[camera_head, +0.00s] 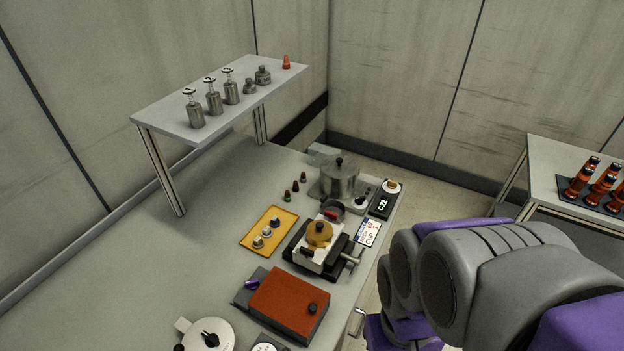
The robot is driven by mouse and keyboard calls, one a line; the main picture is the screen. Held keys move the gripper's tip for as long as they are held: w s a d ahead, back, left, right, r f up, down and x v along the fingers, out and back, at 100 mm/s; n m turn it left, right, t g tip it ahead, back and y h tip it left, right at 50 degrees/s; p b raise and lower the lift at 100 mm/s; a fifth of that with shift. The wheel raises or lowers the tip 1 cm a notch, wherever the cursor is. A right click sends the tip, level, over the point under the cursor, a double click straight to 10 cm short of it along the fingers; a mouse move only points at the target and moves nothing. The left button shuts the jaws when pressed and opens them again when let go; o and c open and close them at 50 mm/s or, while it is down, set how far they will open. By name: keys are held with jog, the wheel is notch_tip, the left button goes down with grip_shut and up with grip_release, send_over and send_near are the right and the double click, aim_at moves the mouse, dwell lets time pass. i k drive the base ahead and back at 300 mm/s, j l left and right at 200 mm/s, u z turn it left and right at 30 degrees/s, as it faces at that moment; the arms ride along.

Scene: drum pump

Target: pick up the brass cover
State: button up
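The brass cover (319,232) is a round golden piece with a dark knob on top. It sits on a white block (313,254) held in a dark vise-like fixture on the table. A lever or handle sticks out from the fixture's right side. My arm shows large at the lower right, in grey and purple links, to the right of the table edge and apart from the cover. My gripper's fingers cannot be made out in this view.
Close around the cover are a yellow tray (247,245) with small parts, a red-topped box (290,301), a metal pot (339,180) and a dark display unit (382,204). A raised shelf (168,116) holds several metal bottles. A side table (545,155) bears orange cylinders. The table's left part is clear.

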aim_at(318, 232)
jog(key=l+u, duration=0.25)
jog(key=u, duration=0.15)
jog(key=l+u, duration=0.25)
jog(key=u, duration=0.15)
jog(key=l+u, duration=0.25)
jog(key=u, duration=0.15)
